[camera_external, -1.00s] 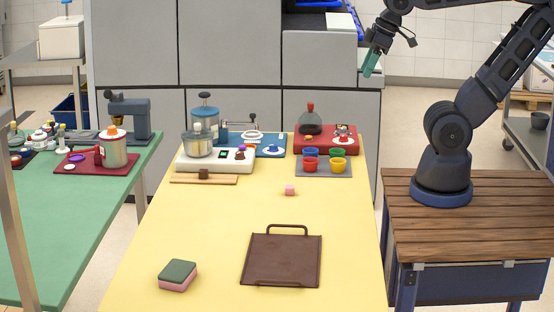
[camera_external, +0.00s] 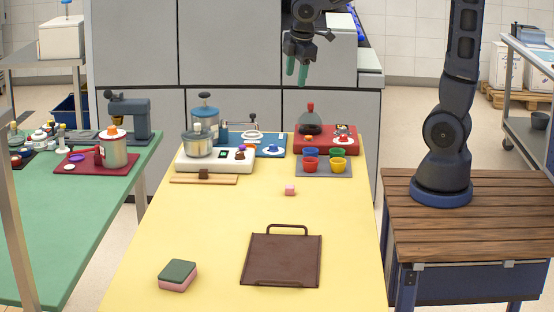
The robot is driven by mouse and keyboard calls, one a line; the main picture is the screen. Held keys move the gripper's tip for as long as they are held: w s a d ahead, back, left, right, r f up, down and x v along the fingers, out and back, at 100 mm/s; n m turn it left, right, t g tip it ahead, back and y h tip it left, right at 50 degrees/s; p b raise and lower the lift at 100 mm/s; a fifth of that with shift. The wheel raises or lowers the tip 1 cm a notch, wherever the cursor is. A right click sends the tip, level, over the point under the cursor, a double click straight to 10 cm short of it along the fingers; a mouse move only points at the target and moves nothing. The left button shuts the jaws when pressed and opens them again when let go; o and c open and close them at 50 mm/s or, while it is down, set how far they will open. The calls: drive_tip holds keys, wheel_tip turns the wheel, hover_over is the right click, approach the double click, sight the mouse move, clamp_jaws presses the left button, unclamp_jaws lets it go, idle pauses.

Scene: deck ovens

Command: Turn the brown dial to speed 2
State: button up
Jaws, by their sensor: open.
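A white appliance (camera_external: 215,163) with a steel bowl (camera_external: 197,143) stands at the back left of the yellow table. A small brownish knob (camera_external: 240,156) sits on the right part of its top, beside a dark panel and orange and purple pieces. It looks like the brown dial, but its pointer and speed marks are too small to read. My gripper (camera_external: 297,70) hangs high above the far end of the table, with its green fingers apart and pointing down. It is empty, and well above and to the right of the knob.
The table's front holds a brown tray (camera_external: 283,262) and sponge (camera_external: 178,274).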

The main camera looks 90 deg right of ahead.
drive_tip(key=w+d+f+n+g, duration=0.1)
drive_tip(key=w+d+f+n, duration=0.4)
drive_tip(key=w+f, duration=0.4)
drive_tip(key=n+y, duration=0.2)
approach(240, 152)
drive_tip(key=shift+g, duration=0.3)
drive_tip(key=f, duration=0.8)
drive_tip(key=shift+w+d+f, duration=0.15)
drive_tip(key=shift+w+f, duration=0.15)
drive_tip(key=shift+f, duration=0.05)
drive_tip(key=c, duration=1)
drive_tip(key=shift+o, duration=0.2)
